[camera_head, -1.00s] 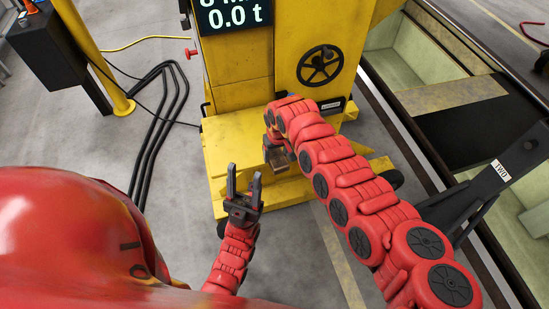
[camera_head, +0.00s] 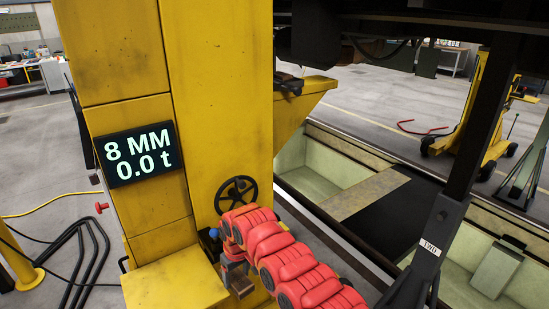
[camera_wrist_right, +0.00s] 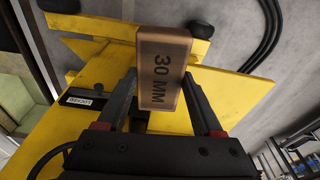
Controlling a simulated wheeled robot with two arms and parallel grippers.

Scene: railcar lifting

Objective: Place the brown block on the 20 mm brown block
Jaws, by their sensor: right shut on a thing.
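The brown block (camera_wrist_right: 164,62), marked "30 MM", is in the right wrist view. My right gripper (camera_wrist_right: 161,79) is shut on it, with one dark finger on each side. In the head view my right gripper (camera_head: 238,284) is low in the picture, in front of the yellow lifting column (camera_head: 215,90) and below its handwheel. The block is hard to make out there. I cannot identify the 20 mm brown block in either view. A small dark item (camera_head: 288,84) lies on the column's yellow bracket (camera_head: 308,95); I cannot tell what it is. My left gripper is not in view.
A display (camera_head: 137,154) on the column reads "8 MM" and "0.0 t". A black handwheel (camera_head: 236,195) is just above my right wrist. A dark post (camera_head: 440,230) stands at the right beside the open pit (camera_head: 310,165). Black cables (camera_head: 80,260) lie on the floor at left.

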